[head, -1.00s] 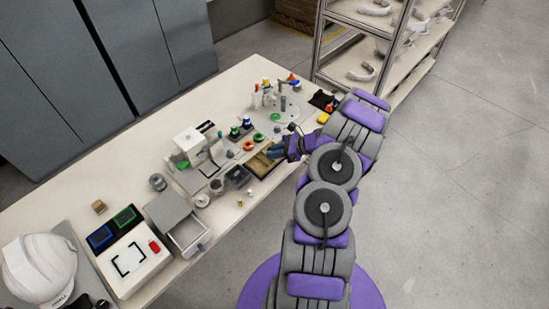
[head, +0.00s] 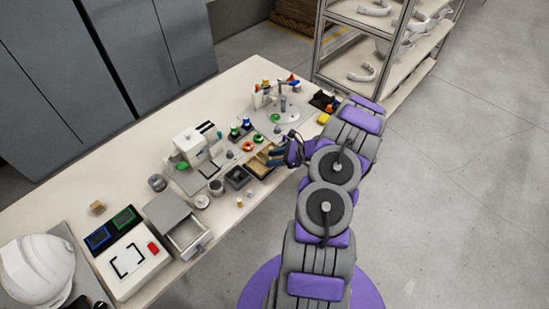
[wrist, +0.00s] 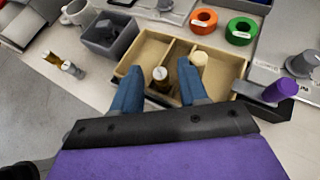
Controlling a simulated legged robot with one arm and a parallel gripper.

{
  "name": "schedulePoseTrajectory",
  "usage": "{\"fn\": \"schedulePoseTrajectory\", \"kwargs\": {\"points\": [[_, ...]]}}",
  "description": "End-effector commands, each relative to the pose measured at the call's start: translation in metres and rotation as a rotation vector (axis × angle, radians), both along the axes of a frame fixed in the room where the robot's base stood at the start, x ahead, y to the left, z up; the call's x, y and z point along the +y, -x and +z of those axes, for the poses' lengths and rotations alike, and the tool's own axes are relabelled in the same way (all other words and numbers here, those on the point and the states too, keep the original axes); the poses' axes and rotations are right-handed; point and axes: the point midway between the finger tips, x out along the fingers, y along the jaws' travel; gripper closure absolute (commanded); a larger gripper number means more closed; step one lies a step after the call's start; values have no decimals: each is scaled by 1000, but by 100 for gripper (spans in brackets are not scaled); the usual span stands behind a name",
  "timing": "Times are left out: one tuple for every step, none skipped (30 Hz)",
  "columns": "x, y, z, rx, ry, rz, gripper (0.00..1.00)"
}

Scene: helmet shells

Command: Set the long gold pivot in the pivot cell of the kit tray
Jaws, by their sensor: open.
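The kit tray (wrist: 147,54) is a pale wooden box with divided compartments; it also shows in the head view (head: 259,170). My gripper (wrist: 158,92) is open, its two blue fingers apart over the tray's near side. A gold pivot with a silver top (wrist: 160,80) stands between the fingers, with clear gaps at its sides. Its lower end is hidden, so I cannot tell its full length or exact seating. In the head view my gripper (head: 277,157) is at the tray's right end.
Two small gold-and-silver pieces (wrist: 62,64) are on the table left of the tray. A dark grey bin (wrist: 108,36) sits beside it. An orange ring (wrist: 204,20) and a green ring (wrist: 241,31) lie behind. A purple-ended cylinder (wrist: 281,90) is at right.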

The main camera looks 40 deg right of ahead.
Motion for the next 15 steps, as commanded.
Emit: {"fn": "schedulePoseTrajectory", "kwargs": {"points": [[-1, 1, 1, 0, 0, -1, 57], [-2, 3, 2, 0, 0, -1, 57], [-4, 5, 4, -1, 1, -2, 57], [-7, 8, 6, -1, 0, -2, 57], [-9, 10, 8, -2, 1, -3, 57], [-13, 15, 12, -1, 0, -3, 57], [-15, 19, 15, -1, 0, -3, 57], [-19, 23, 18, -1, 0, -4, 57], [-24, 29, 22, -1, 2, -4, 57], [-28, 33, 25, -2, 3, -6, 57], [-31, 38, 28, -1, 3, -5, 57], [-36, 44, 32, 0, 4, -6, 57], [-39, 48, 35, 0, 5, -5, 57], [-42, 52, 38, -2, 5, -5, 57], [-46, 57, 41, -1, 5, -3, 57]]}}
